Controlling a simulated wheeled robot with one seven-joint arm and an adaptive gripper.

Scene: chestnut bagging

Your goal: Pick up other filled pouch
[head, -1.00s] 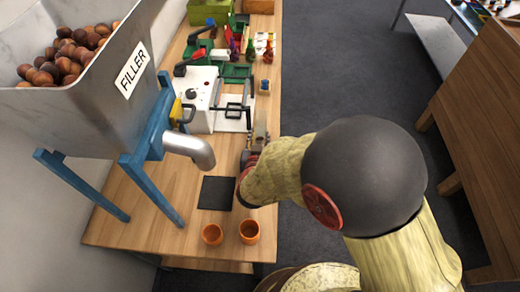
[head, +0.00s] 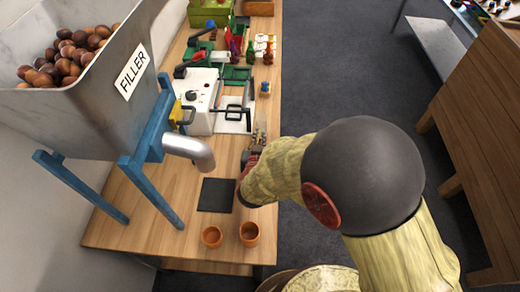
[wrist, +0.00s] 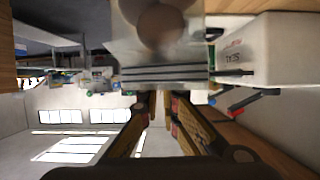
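A clear pouch (wrist: 200,45) with brown chestnuts in it is close in front of my gripper in the wrist view, at top centre. Grey bands cross it near its edge facing the fingers. My gripper (wrist: 158,98) points at this edge, its two fingers apart with a narrow gap between them. I cannot tell whether the tips touch the pouch. In the head view my gripper (head: 257,140) is low over the bench, right of the filler spout, and my arm partly hides it. The pouch is hard to make out there.
The white sealer (head: 200,98) stands behind-left of my gripper and shows in the wrist view (wrist: 268,48). The filler hopper (head: 95,100) is at left.

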